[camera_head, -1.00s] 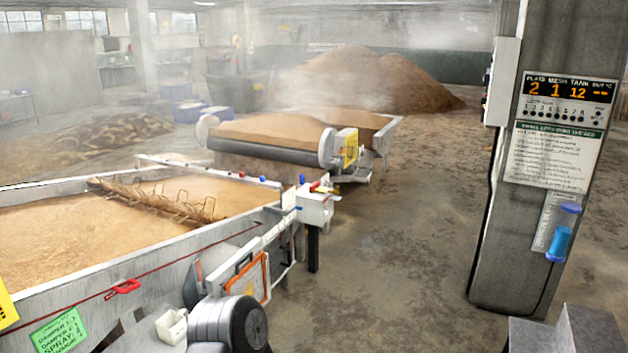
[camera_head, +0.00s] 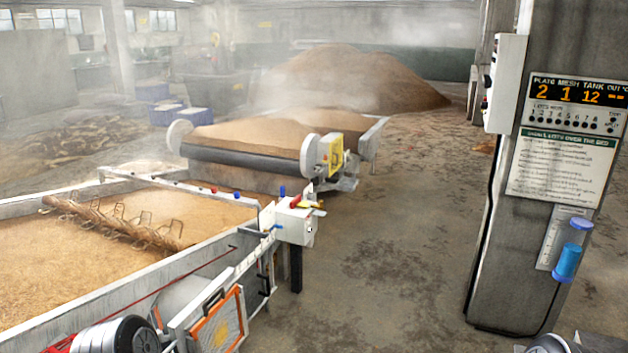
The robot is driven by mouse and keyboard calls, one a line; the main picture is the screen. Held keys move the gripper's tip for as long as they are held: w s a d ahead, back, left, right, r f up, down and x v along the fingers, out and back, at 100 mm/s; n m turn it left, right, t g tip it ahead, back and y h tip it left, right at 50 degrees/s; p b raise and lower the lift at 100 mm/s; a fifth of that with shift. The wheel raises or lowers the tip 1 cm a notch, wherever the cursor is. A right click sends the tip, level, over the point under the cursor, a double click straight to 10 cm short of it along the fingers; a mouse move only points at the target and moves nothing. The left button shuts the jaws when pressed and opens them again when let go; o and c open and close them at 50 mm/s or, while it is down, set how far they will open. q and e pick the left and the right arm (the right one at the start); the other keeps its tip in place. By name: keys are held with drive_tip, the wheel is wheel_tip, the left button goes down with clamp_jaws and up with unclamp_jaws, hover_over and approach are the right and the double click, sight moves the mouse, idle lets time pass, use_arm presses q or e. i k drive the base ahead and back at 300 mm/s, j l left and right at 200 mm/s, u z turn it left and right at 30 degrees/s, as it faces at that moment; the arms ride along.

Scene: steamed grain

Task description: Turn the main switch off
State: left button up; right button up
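No part in view carries a readable main switch label. A white control box (camera_head: 296,222) stands at the near bed's right corner, with small red and yellow parts (camera_head: 305,203) on top that may be a switch. Their setting is too small to tell. Another white box (camera_head: 506,84) is fixed to the left side of the grey pillar, with small dark and red parts on its left edge, seen edge-on. Neither gripper shows in the head view, and nothing is seen touching either box.
The near grain bed (camera_head: 110,238) with a spiked rotating bar fills the left. A second grain machine (camera_head: 250,150) stands behind it. The pillar (camera_head: 525,270) with a display (camera_head: 578,92) stands at right. Open floor (camera_head: 390,240) lies between. Steam hangs at the back.

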sight(296, 201)
drive_tip(key=i+u, duration=0.15)
drive_tip(key=i, duration=2.65)
drive_tip(key=i+j+z, duration=0.2)
drive_tip(key=i, duration=0.35)
drive_tip(key=i+z, duration=0.2)
drive_tip(key=i, duration=0.35)
drive_tip(key=i+j+z, duration=0.25)
drive_tip(key=i, duration=0.25)
drive_tip(key=i+j+z, duration=0.2)
drive_tip(key=i+j, duration=0.2)
drive_tip(key=i, duration=0.1)
